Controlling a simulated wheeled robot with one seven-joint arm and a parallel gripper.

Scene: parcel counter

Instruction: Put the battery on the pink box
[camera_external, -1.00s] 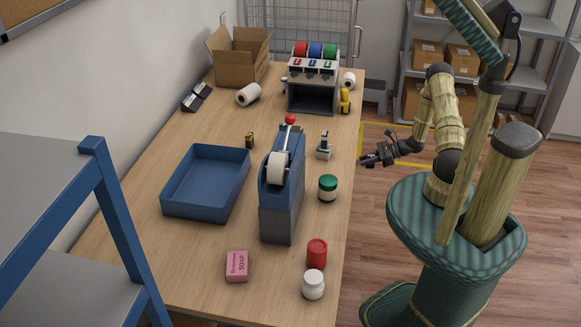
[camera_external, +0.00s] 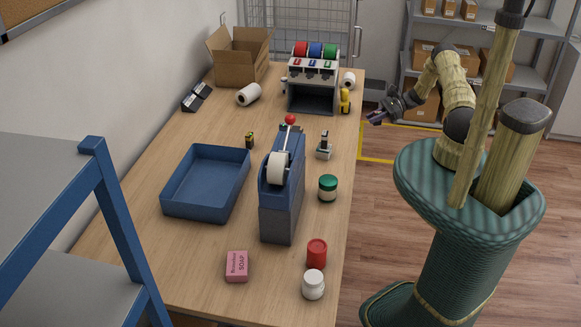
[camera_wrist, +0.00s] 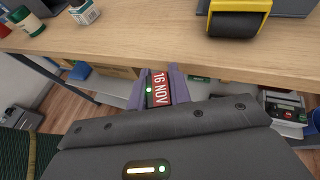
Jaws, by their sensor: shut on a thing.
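The pink box (camera_external: 237,266), marked SOAP, lies on the counter's near end. A small dark block with a yellow-green top (camera_external: 249,141) stands beyond the blue tray; it looks like a battery, but it is too small to be sure. My gripper (camera_external: 374,118) is beyond the counter's right edge, over the floor, far from the pink box. In the wrist view my gripper (camera_wrist: 157,86) is shut on a dark thing with a red label (camera_wrist: 160,88) reading 16 NOV. I cannot tell whether this is a battery.
The blue tray (camera_external: 172,205), tape dispenser (camera_external: 281,200), green-lidded jar (camera_external: 328,189), red can (camera_external: 317,253) and white bottle (camera_external: 313,285) stand on the counter (camera_external: 190,275). A yellow tool (camera_wrist: 235,18) is near the edge in the wrist view. Bare counter surrounds the pink box.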

